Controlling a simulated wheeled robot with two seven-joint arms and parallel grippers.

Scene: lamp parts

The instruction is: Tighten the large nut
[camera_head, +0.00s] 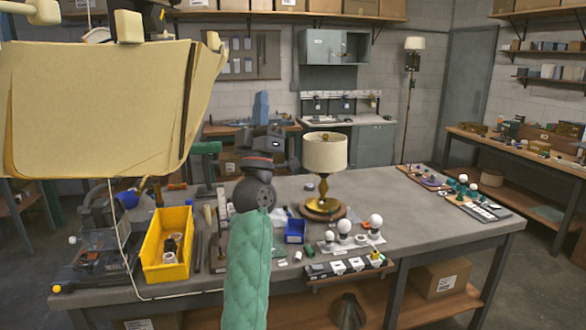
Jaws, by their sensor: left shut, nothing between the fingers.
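A table lamp (323,160) with a cream shade, a brass stem and a round wooden base stands upright on the workbench. I cannot make out the large nut; any nut on the lamp is too small or hidden. My left gripper (276,142), dark grey with a red band, is just left of the lampshade in the picture. It is shut and holds nothing. Whether it touches the lamp cannot be told. My left arm's green sleeve rises from the bottom edge below it. My right gripper is not in view.
A large yellowish panel-like thing (90,110) blocks the upper left. On the workbench (390,200) are a yellow bin (168,258), a blue bin (295,232), several bulbs (344,227) and a strip of switches (350,266). The bench right of the lamp is mostly clear.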

